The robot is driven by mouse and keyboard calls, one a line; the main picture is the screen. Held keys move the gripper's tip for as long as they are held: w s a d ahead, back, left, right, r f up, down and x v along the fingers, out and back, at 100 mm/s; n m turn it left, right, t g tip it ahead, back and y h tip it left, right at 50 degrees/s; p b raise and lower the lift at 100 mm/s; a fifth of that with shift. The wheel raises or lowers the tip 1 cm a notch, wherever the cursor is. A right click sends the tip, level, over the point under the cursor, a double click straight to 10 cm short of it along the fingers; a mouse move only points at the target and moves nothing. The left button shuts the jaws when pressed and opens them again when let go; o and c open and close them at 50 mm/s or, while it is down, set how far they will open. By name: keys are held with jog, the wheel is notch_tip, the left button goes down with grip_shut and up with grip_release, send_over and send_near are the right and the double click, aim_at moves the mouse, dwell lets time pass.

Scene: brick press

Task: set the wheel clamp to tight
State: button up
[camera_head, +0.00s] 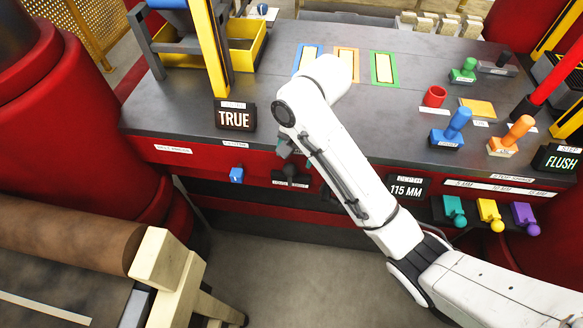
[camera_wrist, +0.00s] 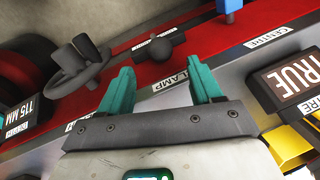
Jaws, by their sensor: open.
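In the wrist view a dark ball-topped control with a crossbar (camera_wrist: 160,48) sits on the red front panel. A white label reading what looks like CLAMP (camera_wrist: 170,84) lies beside it, between my fingers. A dark handwheel with a raised grip (camera_wrist: 80,68) sits to its left; its label is partly hidden by a finger. My gripper (camera_wrist: 163,74) is open and empty, its teal fingers apart and short of the ball-topped control. In the head view my gripper (camera_head: 284,149) is over the panel edge, above the dark control (camera_head: 290,173). The setting is not readable.
A blue knob (camera_head: 236,175) sits left of the control, below the TRUE display (camera_head: 234,117). The 115 MM display (camera_head: 406,188) and teal, yellow and purple knobs (camera_head: 489,214) are to the right. A wooden-framed roller (camera_head: 75,235) stands at lower left. Floor in front is clear.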

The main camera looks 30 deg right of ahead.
aim_at(291, 166)
jog(key=shift+w+a+f, duration=0.15)
jog(key=shift+f, duration=0.85)
jog(key=shift+w+a+f, duration=0.15)
jog(key=shift+f, duration=0.85)
jog(key=shift+w+a+f, duration=0.15)
jog(key=shift+f, duration=0.85)
jog(key=shift+c, duration=0.4)
grip_shut()
